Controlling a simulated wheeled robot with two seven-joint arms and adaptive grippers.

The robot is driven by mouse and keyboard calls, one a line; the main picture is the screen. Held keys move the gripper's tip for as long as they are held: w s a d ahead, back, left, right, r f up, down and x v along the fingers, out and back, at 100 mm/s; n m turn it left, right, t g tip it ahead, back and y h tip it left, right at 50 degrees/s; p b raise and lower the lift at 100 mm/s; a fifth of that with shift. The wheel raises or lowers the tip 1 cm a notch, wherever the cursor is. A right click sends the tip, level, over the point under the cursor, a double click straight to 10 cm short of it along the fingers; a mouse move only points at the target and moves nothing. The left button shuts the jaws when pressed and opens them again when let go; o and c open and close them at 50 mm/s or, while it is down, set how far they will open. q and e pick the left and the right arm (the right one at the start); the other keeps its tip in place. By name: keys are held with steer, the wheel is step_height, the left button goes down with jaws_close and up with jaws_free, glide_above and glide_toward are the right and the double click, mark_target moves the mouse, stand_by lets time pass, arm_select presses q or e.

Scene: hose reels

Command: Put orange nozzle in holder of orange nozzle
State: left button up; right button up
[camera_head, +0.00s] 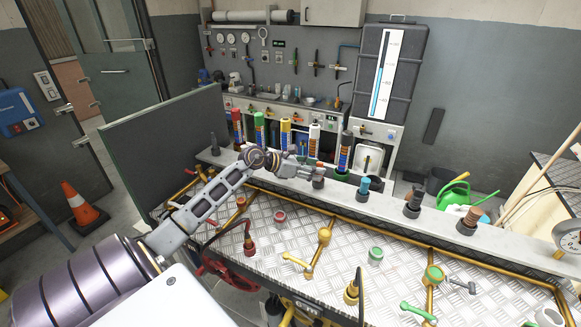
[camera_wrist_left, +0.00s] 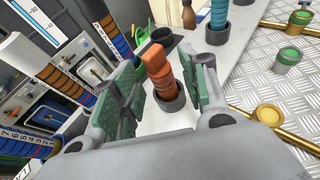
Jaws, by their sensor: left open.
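The orange nozzle (camera_wrist_left: 158,68) shows in the left wrist view between my open fingers. It has a ridged body and a flat top, and its lower end is inside a dark round holder (camera_wrist_left: 170,101) on the pale ledge. How deep it sits cannot be told. My left gripper (camera_head: 309,171) is over the ledge in the head view, with its fingers on either side of the nozzle. In the wrist view the green-padded fingers (camera_wrist_left: 163,85) are apart, with gaps to the nozzle. In the head view the gripper hides most of the nozzle. My right gripper is not in view.
A blue nozzle (camera_head: 363,186), a dark nozzle (camera_head: 414,199) and a brown nozzle (camera_head: 472,216) stand along the ledge to the right. Coloured striped cylinders stand behind the ledge. Yellow pipes and valves cover the metal tread plate (camera_head: 340,250) in front.

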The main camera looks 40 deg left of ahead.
arm_select(q)
steer(key=b+v, duration=0.1)
steer(key=v, duration=0.8)
steer(key=shift+b, duration=0.4)
steer(key=shift+s+a, duration=0.1)
steer(key=shift+a, duration=0.05)
stand_by(0.4)
